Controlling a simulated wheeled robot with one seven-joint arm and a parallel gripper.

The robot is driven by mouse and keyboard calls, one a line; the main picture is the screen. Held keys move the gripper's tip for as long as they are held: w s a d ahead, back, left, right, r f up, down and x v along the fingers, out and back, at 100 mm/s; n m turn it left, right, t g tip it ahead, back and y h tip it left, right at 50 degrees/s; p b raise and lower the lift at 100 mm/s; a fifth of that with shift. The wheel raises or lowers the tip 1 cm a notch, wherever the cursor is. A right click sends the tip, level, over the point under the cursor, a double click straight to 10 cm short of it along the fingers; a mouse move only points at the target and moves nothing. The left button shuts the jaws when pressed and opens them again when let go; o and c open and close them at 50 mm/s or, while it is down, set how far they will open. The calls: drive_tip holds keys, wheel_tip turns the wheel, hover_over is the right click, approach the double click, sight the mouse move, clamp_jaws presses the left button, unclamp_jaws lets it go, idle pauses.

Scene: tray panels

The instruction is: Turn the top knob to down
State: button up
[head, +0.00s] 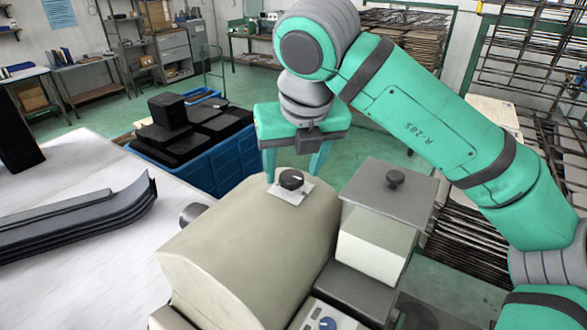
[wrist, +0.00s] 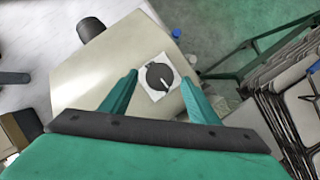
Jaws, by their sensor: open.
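The top knob (head: 291,179) is a round black dial on a white square plate (head: 287,196), set on the curved top of a beige housing (head: 240,245). In the wrist view the knob (wrist: 160,76) shows a white pointer line towards its lower right edge. My gripper (head: 295,178) is open, pointing down, with one green fingertip on each side of the knob. In the wrist view the fingers (wrist: 160,82) flank the plate with the knob between their tips. I cannot tell whether either finger touches the knob. A lower panel has a blue knob (head: 327,324), partly cut off.
A blue crate of black blocks (head: 215,150) is behind at left. Dark curved strips (head: 80,220) lie on the white table (head: 60,285).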

drive_tip(key=shift+w+f, duration=0.25)
drive_tip(key=shift+f, duration=0.25)
drive_tip(key=shift+a, duration=0.1)
drive_tip(key=shift+s, duration=0.1)
drive_tip(key=c, duration=1)
drive_tip(key=shift+c, duration=0.2)
